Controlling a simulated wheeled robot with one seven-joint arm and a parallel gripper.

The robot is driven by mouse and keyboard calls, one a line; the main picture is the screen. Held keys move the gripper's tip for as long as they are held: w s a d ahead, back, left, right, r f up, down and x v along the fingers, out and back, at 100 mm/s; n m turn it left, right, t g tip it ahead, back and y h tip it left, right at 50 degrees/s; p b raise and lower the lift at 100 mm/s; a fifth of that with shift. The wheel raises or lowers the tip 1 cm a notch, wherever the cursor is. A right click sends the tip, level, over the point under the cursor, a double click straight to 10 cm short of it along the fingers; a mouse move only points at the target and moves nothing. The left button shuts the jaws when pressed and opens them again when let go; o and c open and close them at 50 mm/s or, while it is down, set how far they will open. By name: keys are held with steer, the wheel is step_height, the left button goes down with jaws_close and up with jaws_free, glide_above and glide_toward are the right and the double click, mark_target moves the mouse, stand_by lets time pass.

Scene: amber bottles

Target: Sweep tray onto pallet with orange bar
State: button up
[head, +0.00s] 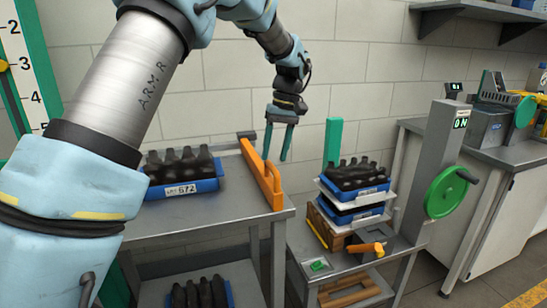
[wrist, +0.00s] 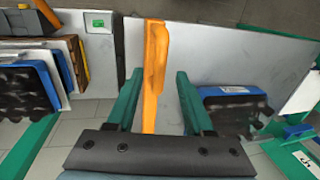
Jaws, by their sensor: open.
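The orange bar (head: 262,175) lies along the right edge of the grey table (head: 215,218). A blue tray (head: 182,190) of dark bottles, with a label reading 572, sits on the table left of the bar. My gripper (head: 276,158) is open and empty, its green fingers pointing down above the bar. In the wrist view the bar (wrist: 155,75) shows between the open fingers (wrist: 158,76), with no clear contact. The tray (wrist: 232,100) is at the right there. A wooden pallet (head: 318,226) stands right of the table, under stacked blue trays (head: 352,198) and white sheets.
A grey post with a green handwheel (head: 446,192) stands right of the stack. An orange-handled part (head: 368,248) lies in front of it. Another tray of bottles (head: 200,294) is on the lower shelf. A gap separates the table from the stack's stand.

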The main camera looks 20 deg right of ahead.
steer(key=shift+a+f, duration=0.15)
steer(key=shift+f, duration=0.55)
steer(key=shift+a+f, duration=0.15)
steer(key=shift+f, duration=0.55)
steer(key=shift+c, duration=0.2)
jaws_close()
